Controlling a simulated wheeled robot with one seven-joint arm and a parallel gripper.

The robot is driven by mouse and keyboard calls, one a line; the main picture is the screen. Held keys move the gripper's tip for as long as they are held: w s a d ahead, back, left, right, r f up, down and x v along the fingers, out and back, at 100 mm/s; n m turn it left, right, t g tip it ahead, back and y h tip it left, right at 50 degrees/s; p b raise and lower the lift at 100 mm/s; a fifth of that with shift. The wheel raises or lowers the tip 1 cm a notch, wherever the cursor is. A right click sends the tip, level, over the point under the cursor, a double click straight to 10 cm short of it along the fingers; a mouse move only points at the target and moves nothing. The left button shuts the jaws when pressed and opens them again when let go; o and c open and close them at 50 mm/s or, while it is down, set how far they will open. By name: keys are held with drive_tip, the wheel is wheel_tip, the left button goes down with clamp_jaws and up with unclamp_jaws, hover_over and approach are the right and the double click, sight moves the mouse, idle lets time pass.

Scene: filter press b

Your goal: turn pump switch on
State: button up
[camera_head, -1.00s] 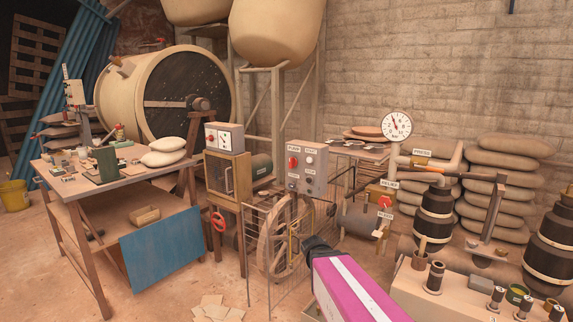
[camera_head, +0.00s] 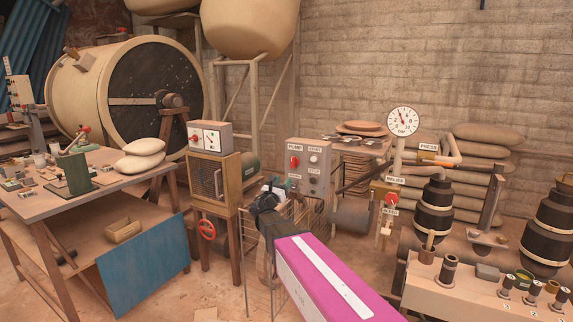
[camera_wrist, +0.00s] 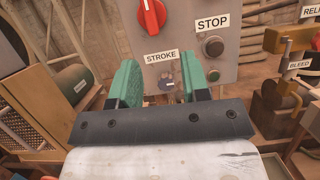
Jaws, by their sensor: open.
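The grey control box labelled PUMP (camera_head: 308,168) stands in the middle of the head view. Its red rotary pump switch (camera_head: 295,162) is at the upper left of the box face. The switch also shows at the top of the wrist view (camera_wrist: 152,14), cut off by the frame edge. Below it are a STROKE label and a small dark knob (camera_wrist: 165,85). A dark STOP button (camera_wrist: 214,46) is to the right. My gripper (camera_wrist: 163,80) is open and empty, its two green fingers in front of the lower part of the box, below the red switch.
A wire cage (camera_head: 300,212) is below the box. A wooden cabinet (camera_head: 215,180) with a red handwheel stands left. A pressure gauge (camera_head: 403,121), pipes and black stacked cylinders (camera_head: 434,208) are to the right, with RELIEF and BLEED fittings nearer. A workbench (camera_head: 95,197) is far left.

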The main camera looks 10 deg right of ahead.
sight(291, 163)
drive_tip(key=shift+n+t, duration=0.4)
drive_tip(key=x, duration=0.7)
drive_tip(key=a+x, duration=0.1)
drive_tip(key=x, duration=0.3)
drive_tip(key=shift+w+r, duration=0.2)
drive_tip(key=shift+w, duration=0.05)
clamp_jaws()
